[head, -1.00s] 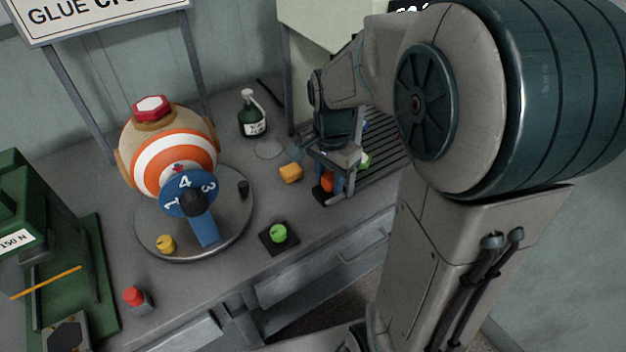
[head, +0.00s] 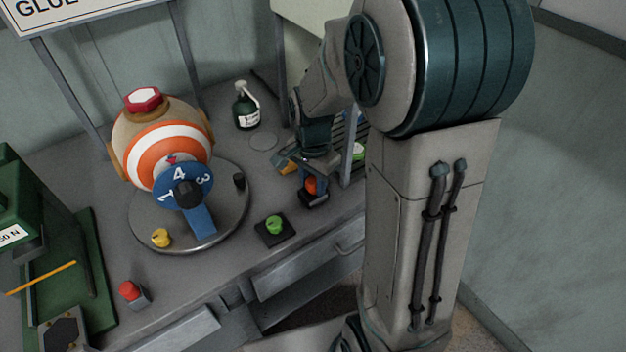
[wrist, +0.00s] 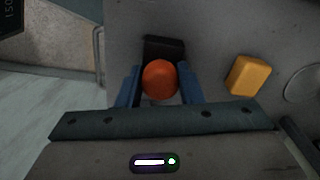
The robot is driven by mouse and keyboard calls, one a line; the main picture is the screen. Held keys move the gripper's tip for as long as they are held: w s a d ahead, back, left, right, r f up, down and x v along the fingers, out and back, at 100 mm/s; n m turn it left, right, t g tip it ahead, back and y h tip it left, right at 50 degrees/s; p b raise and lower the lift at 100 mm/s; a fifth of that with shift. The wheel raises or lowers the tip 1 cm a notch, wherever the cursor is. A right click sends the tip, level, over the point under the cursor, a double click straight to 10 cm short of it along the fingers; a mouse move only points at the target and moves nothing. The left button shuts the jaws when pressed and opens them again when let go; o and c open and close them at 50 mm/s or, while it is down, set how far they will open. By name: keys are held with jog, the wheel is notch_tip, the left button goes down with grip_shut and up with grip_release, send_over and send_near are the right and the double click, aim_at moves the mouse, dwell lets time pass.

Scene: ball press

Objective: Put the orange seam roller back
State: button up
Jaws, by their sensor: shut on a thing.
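The orange seam roller (head: 311,185) shows as a rounded orange end near the front of the bench, right of the green knob. In the wrist view the orange part (wrist: 160,80) sits between my gripper's two blue fingers (wrist: 160,88), which are shut on it. A dark block (wrist: 163,48) shows just beyond the orange part; whether it belongs to the roller or is a separate thing, I cannot tell. In the head view my gripper (head: 309,179) hangs over the bench, and its wrist partly hides the roller.
A yellow-orange block (wrist: 248,76) lies right of my gripper in the wrist view. A green knob on a black base (head: 275,227), a turntable with a striped ball (head: 165,150), a dark bottle (head: 246,108) and a slatted rack (head: 350,135) stand around. Drawers (head: 305,270) line the front.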

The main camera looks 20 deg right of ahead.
aim_at(313, 181)
jog(key=o, duration=0.9)
jog(key=shift+o, duration=0.2)
notch_tip(313, 181, up, 12)
jog(key=p, duration=0.2)
jog(key=s+f+n+t, duration=0.1)
jog(key=s+n+t, duration=0.1)
jog(key=s+n, duration=0.9)
jog(key=s, duration=0.2)
jog(key=shift+s+t, duration=0.3)
jog(key=shift+s, duration=0.05)
jog(key=shift+r, duration=0.1)
jog(key=p+v, duration=0.3)
jog(key=shift+w+r, duration=0.3)
jog(key=shift+w, duration=0.05)
